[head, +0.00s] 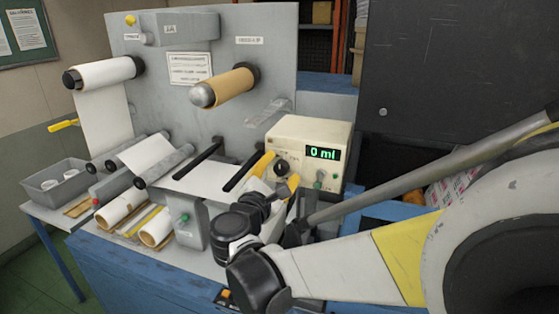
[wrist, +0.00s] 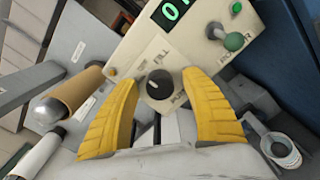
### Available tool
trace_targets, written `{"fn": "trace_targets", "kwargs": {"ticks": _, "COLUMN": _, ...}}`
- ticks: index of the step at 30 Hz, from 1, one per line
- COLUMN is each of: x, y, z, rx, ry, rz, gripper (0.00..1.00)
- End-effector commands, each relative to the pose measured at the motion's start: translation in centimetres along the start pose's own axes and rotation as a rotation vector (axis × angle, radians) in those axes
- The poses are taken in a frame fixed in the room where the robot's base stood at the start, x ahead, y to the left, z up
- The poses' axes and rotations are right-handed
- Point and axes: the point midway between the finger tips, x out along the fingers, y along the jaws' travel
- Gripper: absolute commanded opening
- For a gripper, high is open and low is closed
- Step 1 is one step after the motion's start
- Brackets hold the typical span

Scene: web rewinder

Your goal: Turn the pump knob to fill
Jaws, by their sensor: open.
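The pump is a cream box (head: 288,132) on the machine's top, with a green display (head: 322,153) reading "0 ml". The black pump knob (head: 281,168) is on its front, left of the display. My gripper (wrist: 164,88) has yellow fingers, open, one on each side of the knob in that view. I cannot tell whether they touch it. In the head view my gripper (head: 277,173) is in front of the pump.
A brown roll (head: 230,87) and a white roll (head: 105,73) stick out from the grey panel. Black bars (head: 198,160) lie left of the pump. A grey bin (head: 56,182) stands at far left.

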Motion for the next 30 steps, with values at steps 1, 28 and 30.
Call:
{"fn": "trace_targets", "kwargs": {"ticks": 1, "x": -0.02, "y": 0.0, "z": 0.0, "rx": 0.0, "ry": 0.0, "rz": 0.0, "gripper": 0.55}}
{"fn": "trace_targets", "kwargs": {"ticks": 28, "x": -0.05, "y": -0.08, "z": -0.08, "rx": 0.283, "ry": 0.0, "rz": 0.0, "gripper": 0.01}}
{"fn": "trace_targets", "kwargs": {"ticks": 30, "x": -0.05, "y": -0.07, "z": -0.08, "rx": 0.344, "ry": 0.0, "rz": 0.0, "gripper": 0.01}}
